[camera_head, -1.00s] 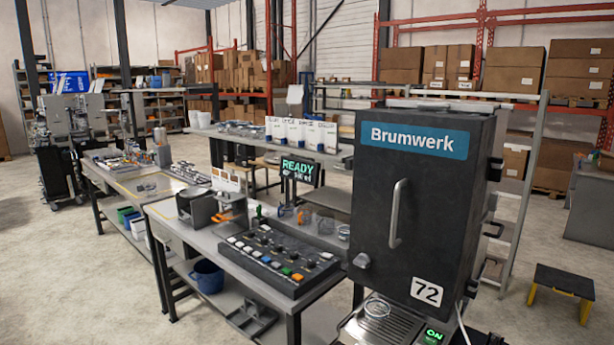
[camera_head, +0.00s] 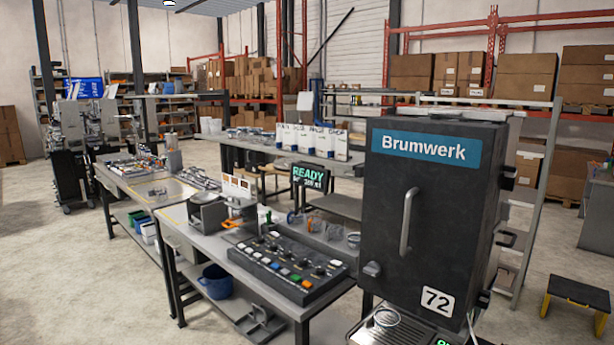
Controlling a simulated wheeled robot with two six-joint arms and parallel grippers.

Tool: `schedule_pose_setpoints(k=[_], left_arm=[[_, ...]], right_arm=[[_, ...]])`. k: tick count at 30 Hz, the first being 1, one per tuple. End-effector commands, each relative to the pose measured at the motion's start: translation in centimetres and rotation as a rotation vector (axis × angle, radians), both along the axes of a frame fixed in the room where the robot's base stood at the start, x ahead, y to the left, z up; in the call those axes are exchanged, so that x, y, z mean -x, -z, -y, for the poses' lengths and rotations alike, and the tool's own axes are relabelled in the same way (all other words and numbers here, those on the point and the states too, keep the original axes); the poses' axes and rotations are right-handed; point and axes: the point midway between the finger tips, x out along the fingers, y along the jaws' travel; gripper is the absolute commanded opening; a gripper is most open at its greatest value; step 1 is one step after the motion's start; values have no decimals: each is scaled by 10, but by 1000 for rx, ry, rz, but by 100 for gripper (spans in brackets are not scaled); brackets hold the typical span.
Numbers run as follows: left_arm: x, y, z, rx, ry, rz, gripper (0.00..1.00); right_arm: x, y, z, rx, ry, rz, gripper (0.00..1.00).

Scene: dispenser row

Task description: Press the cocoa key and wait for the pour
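A dark machine labelled "Brumwerk" (camera_head: 430,225) with the number 72 stands at the right in the head view. A clear cup or glass (camera_head: 387,316) sits on its metal drip tray (camera_head: 372,334). A black panel (camera_head: 287,268) with several coloured keys and knobs lies on the bench left of the machine. I cannot tell which key is cocoa. A small screen (camera_head: 309,176) above the panel reads "READY" in green. Neither of my grippers is in view.
Workbenches (camera_head: 145,190) run back to the left, with a blue bucket (camera_head: 216,281) on a lower shelf. Several labelled white boxes (camera_head: 312,139) stand on a shelf behind. A black and yellow stool (camera_head: 576,302) stands at the right. The floor at the left is clear.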

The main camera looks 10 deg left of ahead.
Motion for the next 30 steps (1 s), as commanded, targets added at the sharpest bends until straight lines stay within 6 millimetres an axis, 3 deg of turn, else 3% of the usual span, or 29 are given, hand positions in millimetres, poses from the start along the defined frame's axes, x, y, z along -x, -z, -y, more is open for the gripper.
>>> schedule_pose_setpoints(k=[1, 4, 30], left_arm=[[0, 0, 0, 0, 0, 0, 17], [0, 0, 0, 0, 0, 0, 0], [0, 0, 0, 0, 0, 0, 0]], right_arm=[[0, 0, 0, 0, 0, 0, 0], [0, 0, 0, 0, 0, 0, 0], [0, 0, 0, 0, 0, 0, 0]])
